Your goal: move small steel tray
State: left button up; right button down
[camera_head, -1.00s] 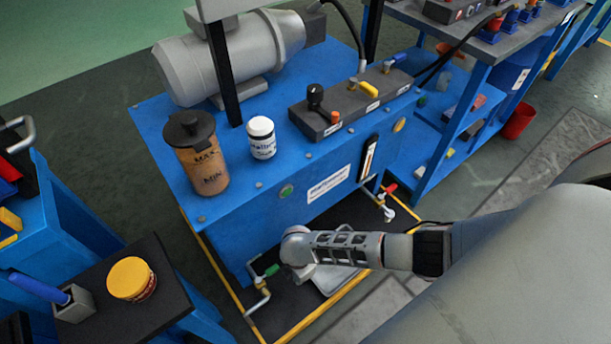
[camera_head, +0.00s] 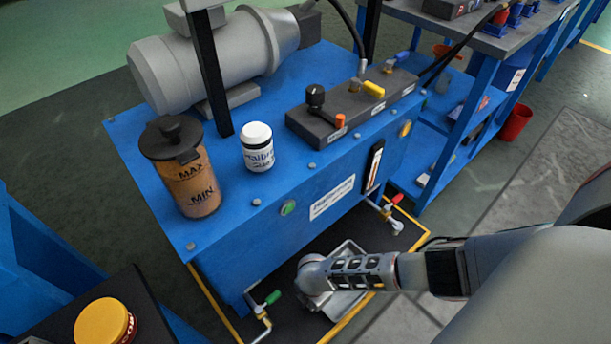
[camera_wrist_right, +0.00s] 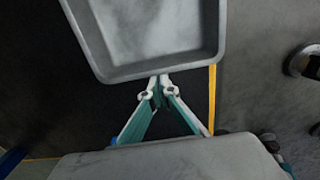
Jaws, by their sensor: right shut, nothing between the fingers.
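The small steel tray (camera_wrist_right: 150,72) fills the top of the right wrist view, a shallow grey rectangular tray with its near rim facing me. In the head view part of it (camera_head: 343,304) shows below my right forearm, on the dark floor area in front of the blue unit; the arm hides much of it. My right gripper (camera_wrist_right: 160,84) is shut and empty, its fingertips at the tray's near rim. I cannot tell whether they touch it. In the head view the fingers are hidden behind my wrist. My left gripper is not in view.
The blue hydraulic unit (camera_head: 240,240) stands just behind the tray, with a green-handled valve (camera_head: 272,298) and a red-handled valve (camera_head: 396,199) low on its front. Yellow edging (camera_head: 345,322) bounds the dark floor area. A blue shelf rack (camera_head: 465,130) stands back right.

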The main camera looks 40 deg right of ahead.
jog(key=shift+d, duration=0.3)
